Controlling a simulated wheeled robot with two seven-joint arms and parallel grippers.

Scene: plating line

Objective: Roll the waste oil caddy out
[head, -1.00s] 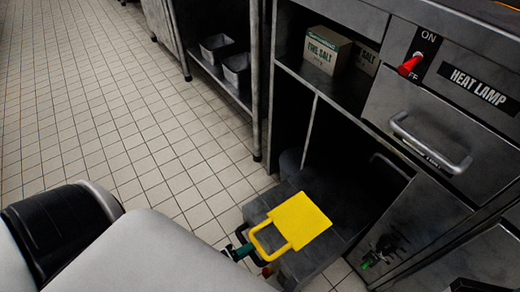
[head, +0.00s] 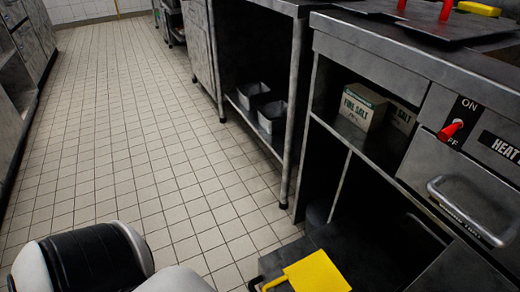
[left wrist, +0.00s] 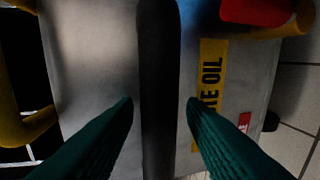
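The waste oil caddy (head: 345,243) is a dark grey box in the open bay under the counter, its near end by the floor. A yellow plate with a loop handle (head: 318,272) lies on its top, cut by the bottom edge of the head view. In the left wrist view, its grey face (left wrist: 90,60) with a yellow "...TE OIL" label (left wrist: 208,90) fills the picture. My left gripper (left wrist: 160,101) has its green fingers apart, on either side of a dark upright bar (left wrist: 158,60), with narrow gaps showing. My right gripper is out of view.
Tiled floor (head: 150,150) is clear to the left of the counters. A fine salt box (head: 362,106) sits on the shelf above the bay. A table leg (head: 291,150) stands left of the bay. A drawer handle (head: 470,212) juts out at right.

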